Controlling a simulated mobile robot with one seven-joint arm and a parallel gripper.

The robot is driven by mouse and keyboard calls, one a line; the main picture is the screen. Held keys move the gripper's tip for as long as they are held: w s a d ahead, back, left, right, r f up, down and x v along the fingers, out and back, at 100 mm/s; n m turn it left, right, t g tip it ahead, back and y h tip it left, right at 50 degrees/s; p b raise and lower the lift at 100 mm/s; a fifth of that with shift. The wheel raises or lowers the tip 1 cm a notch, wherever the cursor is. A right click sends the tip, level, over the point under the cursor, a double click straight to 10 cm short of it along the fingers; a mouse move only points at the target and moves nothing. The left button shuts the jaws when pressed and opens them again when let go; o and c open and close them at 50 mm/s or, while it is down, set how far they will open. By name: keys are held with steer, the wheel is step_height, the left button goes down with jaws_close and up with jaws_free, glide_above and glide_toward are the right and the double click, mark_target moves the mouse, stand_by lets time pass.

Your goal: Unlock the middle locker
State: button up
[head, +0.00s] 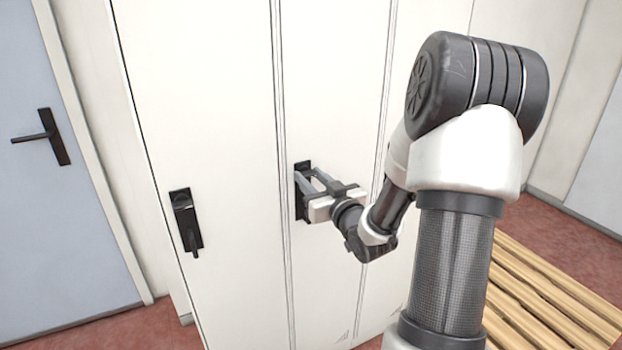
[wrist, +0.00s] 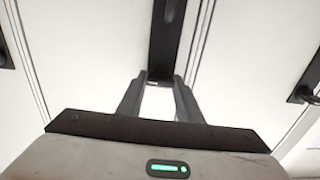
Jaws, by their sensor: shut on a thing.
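The middle locker (head: 330,90) is a tall white door, shut flush with its neighbours. Its black lock plate (head: 304,208) is partly hidden behind my gripper (head: 307,174). In the wrist view the plate (wrist: 168,35) stands upright ahead, and my gripper (wrist: 160,82) reaches its lower end. The fingers are shut on the dark lock handle there, one finger on each side. The handle itself is mostly hidden, so its exact angle cannot be told.
The left locker has a black handle (head: 187,222) hanging down. A blue-grey door (head: 60,220) with a lever stands at far left. A slatted wooden bench (head: 550,300) is at lower right. Red floor (head: 560,230) shows beyond it.

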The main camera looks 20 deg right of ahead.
steer(key=m, duration=0.4)
steer(key=shift+m+p, duration=0.3)
steer(key=shift+p, duration=0.1)
steer(key=m+p, duration=0.1)
steer(key=m, duration=0.3)
steer(key=shift+d+m+p, duration=0.1)
steer(key=shift+m+p, duration=0.2)
steer(key=m+p, duration=0.2)
steer(key=m, duration=0.3)
steer(key=shift+m+p, duration=1.05)
steer(key=shift+m, duration=0.65)
steer(key=o, duration=1)
steer(key=shift+o, duration=0.2)
